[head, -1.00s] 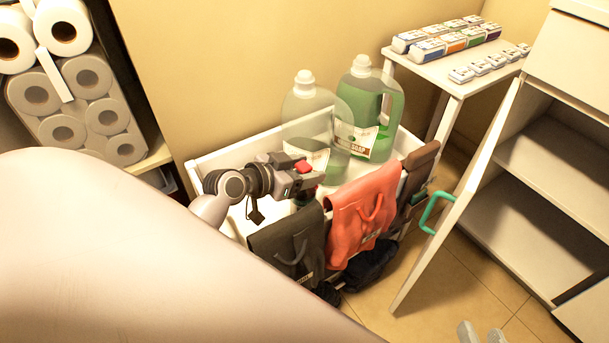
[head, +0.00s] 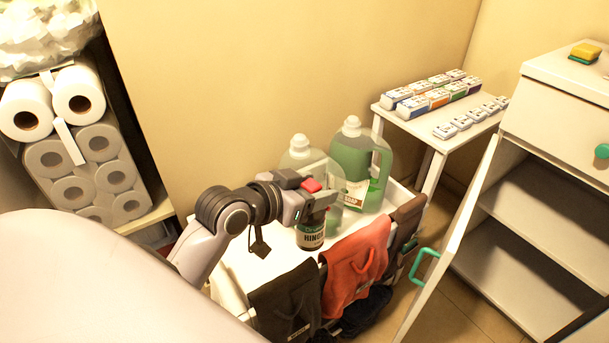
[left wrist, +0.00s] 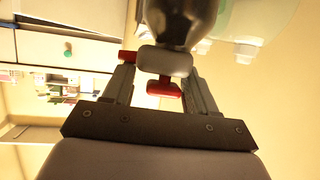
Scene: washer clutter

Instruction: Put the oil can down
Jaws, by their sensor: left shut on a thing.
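The gap below the can is hard to judge. My right gripper is out of view.
A green soap bottle (head: 357,160) and a paler bottle (head: 298,150) stand behind the can. Dark and coral bags (head: 350,275) hang on the cart's front. A cabinet door (head: 452,235) stands open at right. A small table (head: 410,118) holds several boxes.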

